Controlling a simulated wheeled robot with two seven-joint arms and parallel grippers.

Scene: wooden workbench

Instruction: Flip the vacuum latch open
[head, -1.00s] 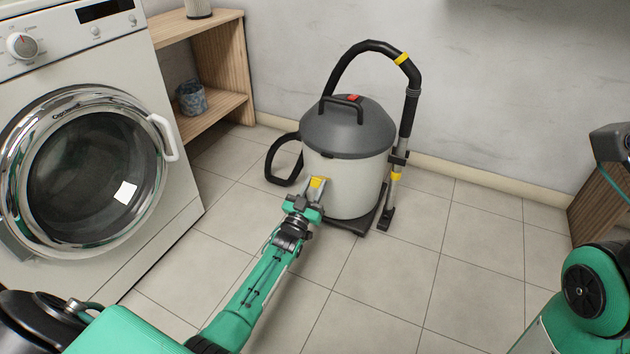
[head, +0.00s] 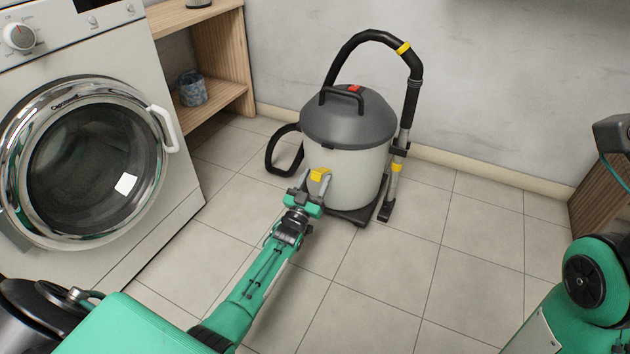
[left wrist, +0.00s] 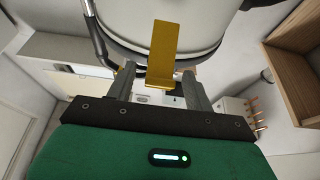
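The vacuum (head: 345,180) is a light grey canister with a dark grey lid (head: 347,118), standing on the tiled floor near the wall. Its yellow latch (head: 319,174) is on the front side of the canister, and it also shows in the left wrist view (left wrist: 162,55). My left gripper (head: 315,185) is at the latch, with its fingers apart. In the left wrist view the two fingers (left wrist: 160,85) stand on either side of the latch's end, with visible gaps. I cannot tell whether either finger touches it. My right gripper is out of view.
A black hose (head: 375,38) arches over the vacuum to a tube standing on its right side. A white washing machine (head: 180,205) stands at the left. Floor tiles at right are clear.

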